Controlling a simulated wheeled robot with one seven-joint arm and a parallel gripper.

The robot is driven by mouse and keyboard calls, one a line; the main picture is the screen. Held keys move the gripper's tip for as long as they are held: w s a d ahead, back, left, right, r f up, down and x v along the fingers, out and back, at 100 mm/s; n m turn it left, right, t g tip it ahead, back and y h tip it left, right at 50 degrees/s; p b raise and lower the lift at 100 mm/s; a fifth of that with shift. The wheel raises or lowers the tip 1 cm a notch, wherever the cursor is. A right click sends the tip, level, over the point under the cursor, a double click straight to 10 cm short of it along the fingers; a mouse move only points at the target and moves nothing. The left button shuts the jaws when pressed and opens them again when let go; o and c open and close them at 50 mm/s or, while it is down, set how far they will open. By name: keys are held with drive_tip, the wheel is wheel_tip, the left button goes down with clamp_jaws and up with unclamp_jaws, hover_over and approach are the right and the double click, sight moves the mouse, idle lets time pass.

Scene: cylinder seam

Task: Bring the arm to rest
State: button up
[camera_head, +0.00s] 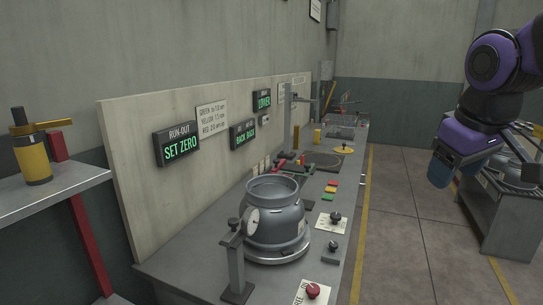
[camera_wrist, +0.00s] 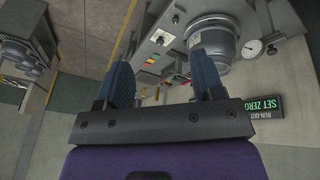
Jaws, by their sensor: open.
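My arm (camera_head: 492,90), purple and black, is raised at the right of the head view. My gripper (camera_head: 442,168) hangs at its end over the floor, to the right of the bench and apart from it. In the wrist view the two blue-grey fingers of my gripper (camera_wrist: 164,82) stand apart with nothing between them. The grey metal cylinder (camera_head: 275,222) sits on the bench behind a dial gauge (camera_head: 252,221) on a post. The cylinder also shows in the wrist view (camera_wrist: 215,42), beyond the fingertips.
The long grey bench (camera_head: 195,265) carries switches, colored blocks and a red knob (camera_head: 312,291). Green-lit displays (camera_head: 180,145) hang on the back panel. A second bench (camera_head: 510,222) stands at right. The floor between is clear.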

drive_tip(key=s+f+m+t, duration=0.1)
drive_tip(key=s+f+m, duration=0.1)
drive_tip(key=s, duration=0.9)
drive_tip(key=shift+s+d+m+y, duration=0.25)
drive_tip(key=shift+m+y, duration=0.15)
drive_tip(key=shift+m, duration=0.4)
idle(0.9)
